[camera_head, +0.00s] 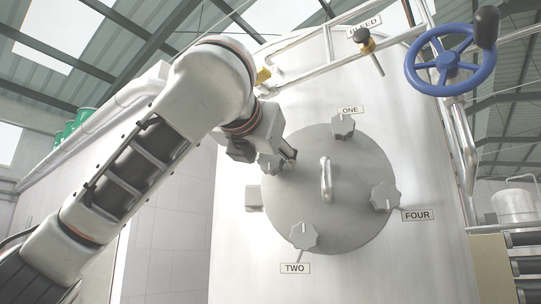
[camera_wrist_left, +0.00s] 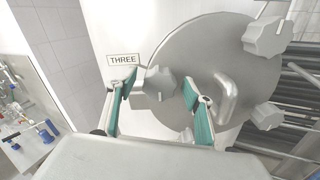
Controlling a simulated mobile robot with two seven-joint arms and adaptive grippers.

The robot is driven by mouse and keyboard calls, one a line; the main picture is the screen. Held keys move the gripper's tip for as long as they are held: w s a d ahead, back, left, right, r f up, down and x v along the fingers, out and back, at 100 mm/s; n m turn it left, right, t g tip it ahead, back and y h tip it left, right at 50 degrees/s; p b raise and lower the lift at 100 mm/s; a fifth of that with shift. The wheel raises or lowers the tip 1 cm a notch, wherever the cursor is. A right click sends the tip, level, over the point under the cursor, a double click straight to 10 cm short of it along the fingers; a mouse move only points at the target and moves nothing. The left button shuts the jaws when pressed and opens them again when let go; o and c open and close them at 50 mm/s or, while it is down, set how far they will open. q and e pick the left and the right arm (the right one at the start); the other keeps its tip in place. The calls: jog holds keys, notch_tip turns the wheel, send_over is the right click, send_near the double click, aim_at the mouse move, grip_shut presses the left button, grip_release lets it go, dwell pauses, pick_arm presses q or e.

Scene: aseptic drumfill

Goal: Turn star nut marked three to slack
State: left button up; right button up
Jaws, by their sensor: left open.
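The star nut marked three is a grey lobed knob (camera_wrist_left: 158,82) beside the "THREE" label (camera_wrist_left: 122,59) in the left wrist view. It sits at the edge of the round grey door (camera_head: 345,215). My left gripper (camera_wrist_left: 161,88) is open, with one green-padded finger on each side of this nut. I cannot tell whether the pads touch it. In the head view the left gripper (camera_head: 283,157) is at the door's upper left and mostly hides the nut; the label is hidden there. My right gripper is in neither view.
Other star nuts sit at labels ONE (camera_head: 342,127), TWO (camera_head: 303,236) and FOUR (camera_head: 384,196). A door handle (camera_head: 326,180) stands out at the middle. A blue handwheel (camera_head: 450,60) and pipes are at the upper right. Open space lies in front of the lower door.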

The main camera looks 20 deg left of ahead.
pick_arm(q)
jog(key=shift+w, duration=0.55)
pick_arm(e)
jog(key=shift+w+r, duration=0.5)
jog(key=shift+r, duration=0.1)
pick_arm(q)
jog(key=shift+c, duration=0.4)
jog(key=c, duration=1)
jog(key=shift+c, duration=0.2)
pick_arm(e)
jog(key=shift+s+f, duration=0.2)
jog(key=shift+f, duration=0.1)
